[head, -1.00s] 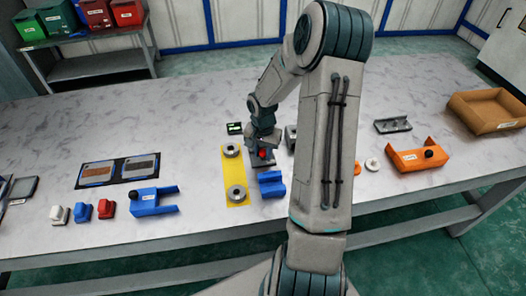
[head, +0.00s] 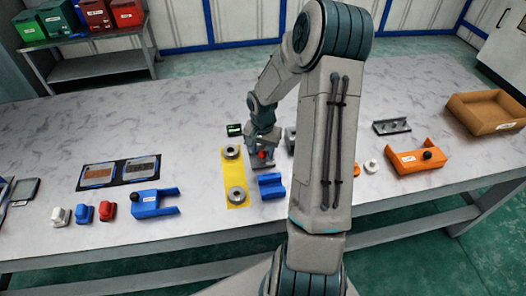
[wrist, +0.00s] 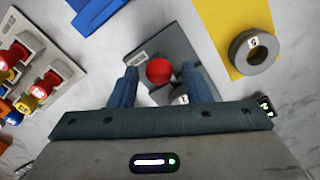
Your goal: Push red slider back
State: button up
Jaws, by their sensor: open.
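The red slider's round knob (wrist: 159,71) stands on a dark grey plate (wrist: 166,42) in the wrist view. It also shows as a small red spot (head: 263,155) in the head view, below my wrist. My gripper (wrist: 160,76) is open, with one blue-grey finger on each side of the knob and visible gaps to it. In the head view my gripper (head: 261,150) is low over the plate at the middle of the table. The near part of the plate is partly hidden by my gripper body.
A yellow strip (head: 234,175) with two grey rings lies left of the plate in the head view. A blue block (head: 271,186) is just in front. In the wrist view, a grey holder with several coloured knobs (wrist: 45,85) stands to the left. My arm hides part of the table.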

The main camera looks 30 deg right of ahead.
jog(key=shift+r+p, duration=1.65)
jog(key=shift+r, duration=1.1)
